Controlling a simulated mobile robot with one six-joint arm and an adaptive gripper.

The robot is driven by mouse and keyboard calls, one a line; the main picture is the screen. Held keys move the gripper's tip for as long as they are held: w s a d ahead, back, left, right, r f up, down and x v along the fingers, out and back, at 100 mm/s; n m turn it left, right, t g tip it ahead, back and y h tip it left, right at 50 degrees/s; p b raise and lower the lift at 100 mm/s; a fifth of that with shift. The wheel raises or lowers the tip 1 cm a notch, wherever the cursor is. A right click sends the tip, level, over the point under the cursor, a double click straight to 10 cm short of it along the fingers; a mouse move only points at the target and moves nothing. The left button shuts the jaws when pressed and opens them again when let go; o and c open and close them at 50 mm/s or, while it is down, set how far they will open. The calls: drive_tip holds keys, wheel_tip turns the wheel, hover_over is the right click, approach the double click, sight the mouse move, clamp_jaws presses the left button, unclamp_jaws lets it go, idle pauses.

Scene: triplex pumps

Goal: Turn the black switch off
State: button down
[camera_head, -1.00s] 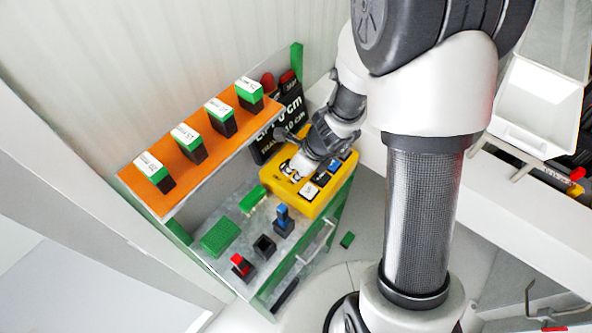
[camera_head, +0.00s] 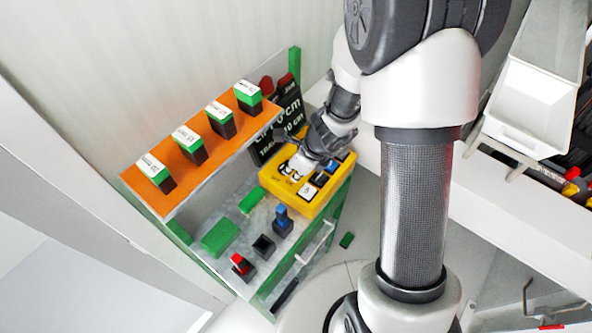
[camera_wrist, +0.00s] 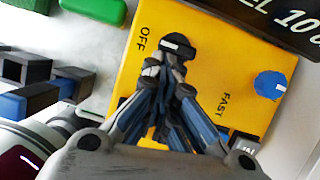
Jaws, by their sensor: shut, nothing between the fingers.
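The yellow control box (camera_head: 318,205) sits on the right end of the bench, and its face fills the middle of the wrist view (camera_wrist: 215,65). The black switch (camera_wrist: 178,45) is a round knob with a white mark, beside the printed word OFF; the word FAST is on the other side. My gripper (camera_wrist: 165,68) is shut and empty, with its fingertips right at the near edge of the black switch. Whether they touch it I cannot tell. In the head view my gripper (camera_head: 292,171) is over the box's left part and hides the switch.
A blue knob (camera_wrist: 270,85) is on the same face. Green blocks (camera_head: 220,237), a blue-topped part (camera_head: 282,222) and a red-topped part (camera_head: 241,265) stand left of the box. An orange shelf (camera_head: 205,173) with several green-and-black blocks is above the bench. A black sign (camera_head: 262,150) stands behind.

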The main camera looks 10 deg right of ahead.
drive_tip(key=shift+w+a+r, duration=0.15)
drive_tip(key=shift+w+r, duration=0.2)
drive_tip(key=shift+w, duration=0.25)
drive_tip(key=shift+r, duration=0.25)
drive_tip(key=v, duration=0.4)
drive_tip(key=shift+s, duration=0.4)
drive_tip(key=s+d, duration=0.8)
drive_tip(key=d, duration=0.1)
drive_tip(key=shift+s+d, duration=0.15)
drive_tip(key=shift+s, duration=0.25)
drive_tip(key=shift+f, duration=0.1)
